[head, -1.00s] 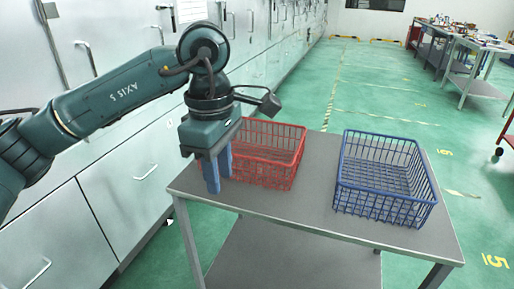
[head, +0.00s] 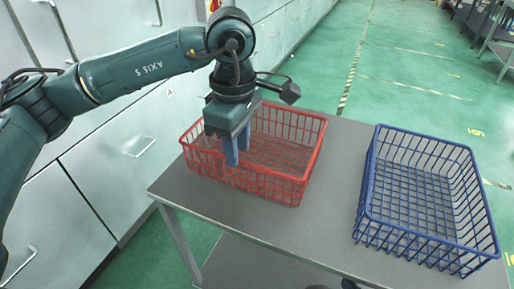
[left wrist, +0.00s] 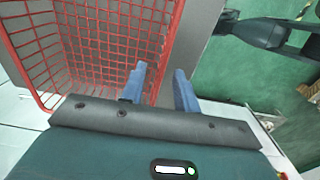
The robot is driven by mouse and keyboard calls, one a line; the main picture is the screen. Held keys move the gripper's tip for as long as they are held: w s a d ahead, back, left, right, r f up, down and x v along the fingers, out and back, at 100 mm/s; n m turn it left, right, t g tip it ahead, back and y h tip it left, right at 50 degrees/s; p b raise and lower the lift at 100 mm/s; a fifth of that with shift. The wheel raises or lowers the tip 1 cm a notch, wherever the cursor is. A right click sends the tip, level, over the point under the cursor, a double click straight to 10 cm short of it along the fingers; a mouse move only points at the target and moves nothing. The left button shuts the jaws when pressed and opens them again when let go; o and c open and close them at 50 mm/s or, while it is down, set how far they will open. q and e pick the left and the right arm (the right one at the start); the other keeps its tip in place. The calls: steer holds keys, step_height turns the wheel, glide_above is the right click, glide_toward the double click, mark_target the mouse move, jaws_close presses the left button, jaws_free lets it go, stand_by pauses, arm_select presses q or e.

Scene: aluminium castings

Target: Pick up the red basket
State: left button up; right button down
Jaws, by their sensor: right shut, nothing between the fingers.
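The red basket (head: 300,165) is an empty wire basket on the left part of a grey table (head: 320,215). My left gripper (head: 236,155) points down at its front wall. In the left wrist view (left wrist: 159,74) its two blue fingers are apart, with the basket's rim (left wrist: 172,48) running between them. One finger is over the inside of the basket and the other outside. I cannot tell whether they touch the wire. My right gripper (left wrist: 228,22) shows in the left wrist view at the upper right, away from the basket, shut and empty.
A blue wire basket (head: 367,185) stands at the table's right end, with bare tabletop between the baskets. Metal cabinets (head: 120,140) line the left side. Green floor (head: 400,60) lies open behind the table, with workbenches (head: 480,25) at the far right.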

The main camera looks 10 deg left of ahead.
arm_select(q)
steer(key=f, duration=0.2)
glide_above(237, 188)
step_height(237, 188, down, 4)
steer(key=shift+w+a+r, duration=0.1)
steer(key=shift+f, duration=0.65)
steer(key=shift+c, duration=0.3)
jaws_close()
steer(key=shift+w+r, duration=0.1)
